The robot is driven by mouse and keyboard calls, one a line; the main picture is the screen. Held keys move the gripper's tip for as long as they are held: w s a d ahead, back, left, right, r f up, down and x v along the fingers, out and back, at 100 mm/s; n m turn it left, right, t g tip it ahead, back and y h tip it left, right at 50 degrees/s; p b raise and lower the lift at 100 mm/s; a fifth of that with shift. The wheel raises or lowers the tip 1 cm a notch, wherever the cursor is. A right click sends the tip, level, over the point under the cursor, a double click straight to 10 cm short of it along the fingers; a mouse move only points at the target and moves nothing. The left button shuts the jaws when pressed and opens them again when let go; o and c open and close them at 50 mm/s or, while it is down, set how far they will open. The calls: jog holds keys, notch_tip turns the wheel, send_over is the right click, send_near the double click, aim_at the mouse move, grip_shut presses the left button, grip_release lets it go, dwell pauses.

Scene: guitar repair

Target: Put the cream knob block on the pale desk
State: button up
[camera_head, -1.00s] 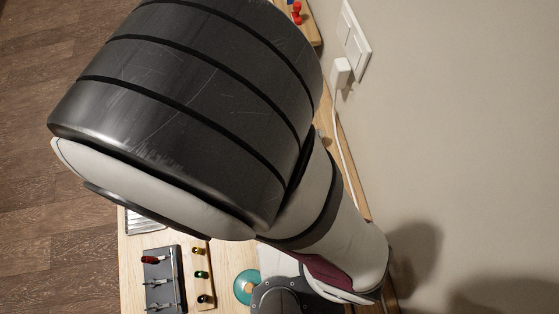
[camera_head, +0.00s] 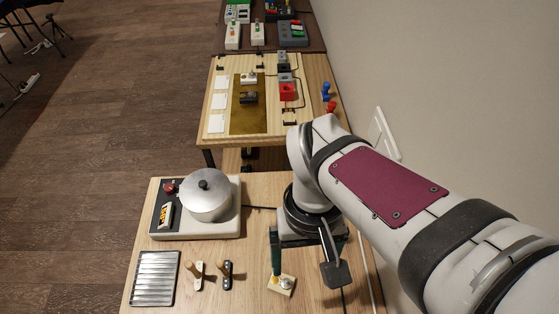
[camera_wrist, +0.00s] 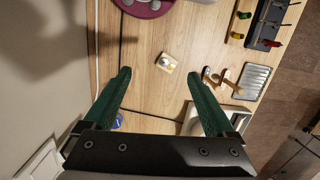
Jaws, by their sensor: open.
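The cream knob block (camera_head: 282,285) is a small cream block with a light knob on top, lying on the nearest wooden desk. It also shows in the wrist view (camera_wrist: 167,63), ahead of and between my fingertips, clear of both. My gripper (camera_head: 303,256) has two green fingers and is open and empty. In the head view it hangs over the near desk, its left finger just behind the block. The fingers also show wide apart in the wrist view (camera_wrist: 160,88). The pale desk (camera_head: 214,118) stands beyond the near desk, with a yellow mat on it.
On the near desk are a silver pot (camera_head: 207,195) on a cooker, a ridged metal tray (camera_head: 155,278) and two small handled pieces by the block. The pale desk holds white cards, a red box (camera_head: 288,92) and small blocks. The wall runs along the right.

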jog(key=w+a+f+n+h, duration=0.2)
jog(key=w+a+n, duration=0.1)
jog(key=n, duration=0.2)
jog(key=n+h, duration=0.2)
jog(key=n, duration=0.6)
send_near(281, 283)
jog(key=x, duration=0.8)
grip_shut()
